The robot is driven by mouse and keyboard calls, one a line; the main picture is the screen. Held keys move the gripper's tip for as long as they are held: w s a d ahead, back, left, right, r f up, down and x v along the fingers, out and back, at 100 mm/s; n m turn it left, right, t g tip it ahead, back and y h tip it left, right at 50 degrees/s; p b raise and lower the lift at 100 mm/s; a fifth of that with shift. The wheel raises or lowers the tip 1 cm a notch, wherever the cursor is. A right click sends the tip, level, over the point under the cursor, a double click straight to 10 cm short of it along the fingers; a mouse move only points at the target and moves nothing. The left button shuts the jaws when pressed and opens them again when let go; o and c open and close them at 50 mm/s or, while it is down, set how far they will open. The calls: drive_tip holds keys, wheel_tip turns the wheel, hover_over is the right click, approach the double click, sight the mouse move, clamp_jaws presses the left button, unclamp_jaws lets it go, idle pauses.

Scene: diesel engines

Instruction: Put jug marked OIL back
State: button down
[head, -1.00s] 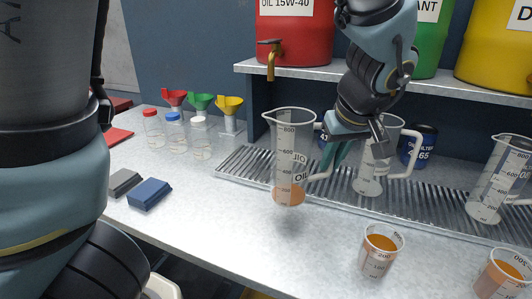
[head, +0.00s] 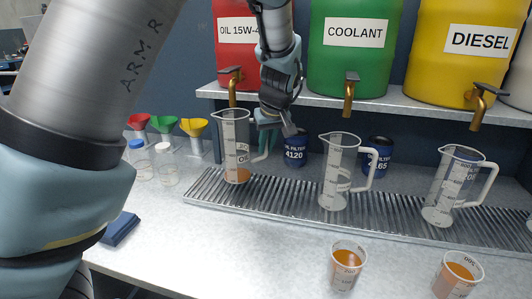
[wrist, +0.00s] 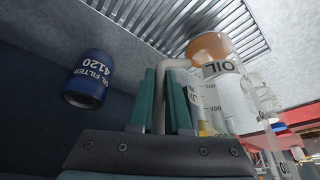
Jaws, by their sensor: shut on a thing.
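The clear jug marked OIL (head: 233,150) is upright over the left end of the ribbed metal drip tray (head: 290,204), below the brass tap of the red OIL 15W-40 drum (head: 237,50). A little amber oil lies in its bottom. I cannot tell whether its base touches the tray. My gripper (head: 267,140) is shut on the jug's handle, at the jug's right side. In the wrist view the green fingers (wrist: 166,105) close around the handle, and the jug (wrist: 228,85) stands beside them.
Two more clear jugs stand on the tray, one in the middle (head: 336,175) and one at the right (head: 450,190). Oil filter 4120 (head: 296,147) is close behind my gripper. Two beakers of amber liquid (head: 346,268) stand in front. The shelf edge (head: 390,104) hangs above.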

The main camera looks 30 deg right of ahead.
sight(267, 152)
drive_tip(key=shift+w+f+p, duration=0.1)
drive_tip(key=shift+f+p, duration=0.55)
drive_tip(key=shift+f, duration=1.15)
drive_tip(key=shift+f, duration=0.15)
drive_tip(key=c, duration=0.9)
unclamp_jaws()
drive_tip(key=shift+r, duration=0.3)
drive_tip(key=b+v, duration=0.1)
drive_tip(key=v, duration=1)
drive_tip(key=shift+s+r+b, duration=0.2)
drive_tip(key=shift+r+b, duration=0.15)
drive_tip(key=shift+b, duration=0.05)
